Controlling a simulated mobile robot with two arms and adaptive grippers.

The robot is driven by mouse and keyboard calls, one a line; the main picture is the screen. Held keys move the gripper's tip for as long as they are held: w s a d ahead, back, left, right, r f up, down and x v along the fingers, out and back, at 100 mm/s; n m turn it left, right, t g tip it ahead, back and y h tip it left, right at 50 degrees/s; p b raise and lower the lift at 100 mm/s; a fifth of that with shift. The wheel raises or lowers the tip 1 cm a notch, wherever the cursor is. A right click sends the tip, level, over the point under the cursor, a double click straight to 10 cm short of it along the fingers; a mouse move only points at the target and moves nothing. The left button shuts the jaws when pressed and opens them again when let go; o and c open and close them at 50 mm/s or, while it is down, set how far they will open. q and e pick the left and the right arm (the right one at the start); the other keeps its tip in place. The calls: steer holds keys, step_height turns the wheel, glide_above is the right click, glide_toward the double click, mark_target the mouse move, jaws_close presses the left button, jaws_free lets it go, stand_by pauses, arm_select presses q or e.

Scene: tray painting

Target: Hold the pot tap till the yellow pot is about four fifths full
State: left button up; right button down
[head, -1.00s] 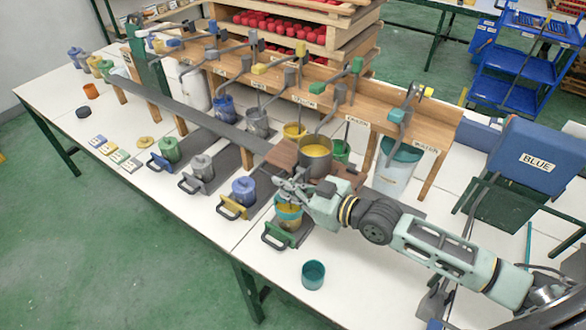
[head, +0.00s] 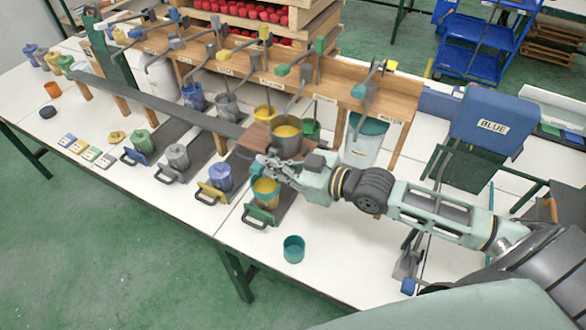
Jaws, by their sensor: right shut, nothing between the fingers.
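The yellow pot (head: 265,196) stands on a slide with a green handle (head: 259,217) at the front of the table. Its open top shows yellow paint inside; I cannot read the exact level. A larger grey metal pot (head: 287,148) with yellow paint stands just behind, on a brown wooden stand (head: 257,138). My right gripper (head: 266,166) is shut and empty, between the grey pot and the yellow pot, just above the yellow pot's rim. A teal piece (head: 256,172) shows beside its fingers. The pot tap itself is hidden by the gripper. My left gripper is out of view.
A teal cup (head: 293,249) stands on clear white table in front. Blue (head: 221,178), grey (head: 178,157) and green (head: 143,142) pots stand on slides to the left. A wooden rack (head: 335,92) with levers runs behind. A translucent bin (head: 364,142) stands behind my right arm.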

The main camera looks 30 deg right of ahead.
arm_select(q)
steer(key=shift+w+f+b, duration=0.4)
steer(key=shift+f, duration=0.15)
arm_select(e)
steer(key=v, duration=0.5)
steer(key=shift+s+d, duration=0.2)
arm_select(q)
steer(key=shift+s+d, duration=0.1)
